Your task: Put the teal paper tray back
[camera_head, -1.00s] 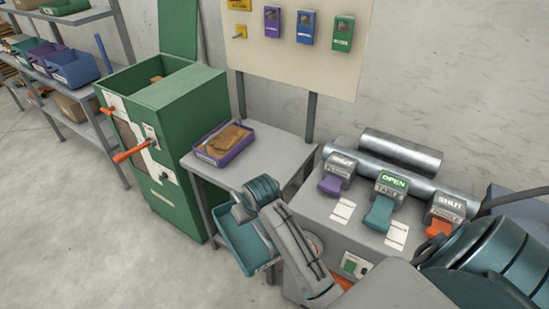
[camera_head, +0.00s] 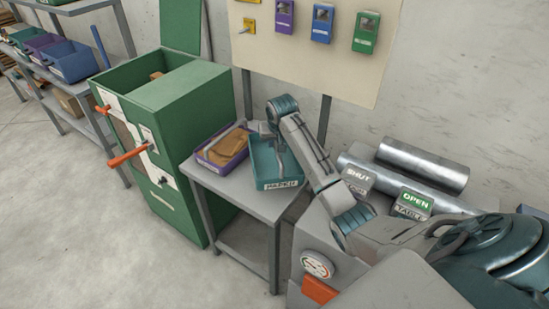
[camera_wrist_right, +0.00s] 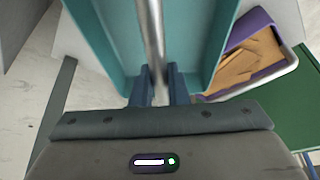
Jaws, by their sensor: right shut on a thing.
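The teal paper tray (camera_head: 261,166) is at the right part of the small grey table's top, beside the purple tray. Its label faces front, and it looks roughly level. I cannot tell whether it touches the tabletop. My right gripper (camera_head: 274,138) reaches over it from the back right. In the right wrist view my right gripper (camera_wrist_right: 158,82) is shut on the metal bar (camera_wrist_right: 152,35) running along the middle of the teal tray (camera_wrist_right: 102,40). My left gripper is not in view.
The purple tray (camera_head: 206,160), holding brown pieces, stands close left of the teal tray. The grey table (camera_head: 246,198) has an empty lower shelf. A green cabinet (camera_head: 190,105) with orange handles stands to the left. The machine with metal rollers (camera_head: 423,163) is to the right.

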